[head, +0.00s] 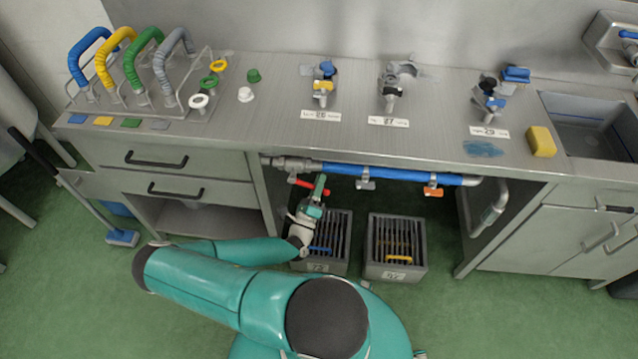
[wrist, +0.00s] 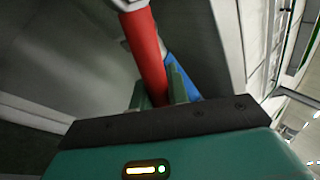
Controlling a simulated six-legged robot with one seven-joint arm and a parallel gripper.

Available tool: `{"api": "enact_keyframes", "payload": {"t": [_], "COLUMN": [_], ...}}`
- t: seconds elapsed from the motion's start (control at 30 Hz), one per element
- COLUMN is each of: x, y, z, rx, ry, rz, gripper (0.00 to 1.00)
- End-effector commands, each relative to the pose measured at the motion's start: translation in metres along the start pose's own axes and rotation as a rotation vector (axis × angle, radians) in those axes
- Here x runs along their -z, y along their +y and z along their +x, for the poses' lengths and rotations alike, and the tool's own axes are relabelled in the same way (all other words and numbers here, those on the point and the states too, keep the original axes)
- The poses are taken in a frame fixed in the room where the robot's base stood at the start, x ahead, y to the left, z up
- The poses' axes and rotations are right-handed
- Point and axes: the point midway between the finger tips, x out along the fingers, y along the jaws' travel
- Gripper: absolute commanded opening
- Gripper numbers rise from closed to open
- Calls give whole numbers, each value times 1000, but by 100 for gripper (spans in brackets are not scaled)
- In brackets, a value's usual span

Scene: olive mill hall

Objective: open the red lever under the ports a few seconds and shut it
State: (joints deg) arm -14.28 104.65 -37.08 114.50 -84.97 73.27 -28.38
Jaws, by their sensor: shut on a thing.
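The red lever (head: 303,183) sits just below the left part of the blue pipe (head: 340,170), under the counter. It points sideways in the head view, roughly along the pipe. My gripper (head: 320,186) is at the lever's right part. In the wrist view, the red lever (wrist: 146,58) runs down between the two green fingers of my gripper (wrist: 158,90), which are shut on it. The ports (head: 323,88) stand on the counter above, with plates that seem to read 26, 27 and 29.
An orange handle (head: 433,190) and a grey fitting (head: 366,183) hang from the same pipe. Two slatted crates (head: 398,272) stand on the floor below. Drawers (head: 160,170) close off the left, a white bent pipe (head: 490,213) the right.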

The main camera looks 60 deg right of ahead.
Motion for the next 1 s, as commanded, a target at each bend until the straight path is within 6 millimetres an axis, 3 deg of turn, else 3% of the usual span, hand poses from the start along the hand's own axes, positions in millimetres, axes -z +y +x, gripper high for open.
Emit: {"api": "enact_keyframes", "payload": {"t": [0.03,0.13,0.53,0.67,1.0], "x": [0,0,0,0,0], "y": [0,0,1,1,0], "z": [0,0,-9,-29,-104], "rx": [1,1,-2,-3,-2], "ry": [1,1,0,0,-1], "rz": [0,0,2,1,2], "gripper": [22,39,39,39,39]}}
